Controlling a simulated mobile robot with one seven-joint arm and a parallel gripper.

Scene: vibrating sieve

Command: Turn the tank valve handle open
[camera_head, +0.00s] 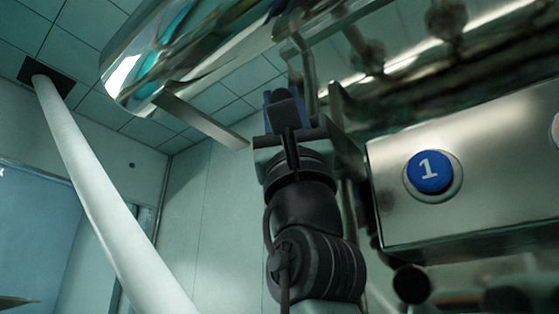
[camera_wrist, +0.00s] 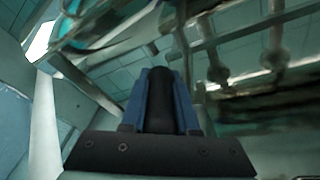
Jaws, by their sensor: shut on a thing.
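My gripper (camera_head: 284,98) is in the middle of the camera_head view, at the end of my dark arm, with blue fingers pointing up. In the camera_wrist view the blue fingers of my gripper (camera_wrist: 162,85) close on both sides of a dark rounded handle (camera_wrist: 160,108), which I take to be the valve handle. The handle also shows dark between the fingers in the camera_head view (camera_head: 284,108). The rest of the valve is hard to make out. The shiny metal tank (camera_head: 130,75) hangs above and to the left.
A flat metal bar (camera_head: 200,122) slants from under the tank toward my gripper. A metal box with a blue button marked 1 (camera_head: 430,172) is close on the right. A white pole (camera_head: 100,190) slants at the left. Metal pipes run just above and behind my gripper.

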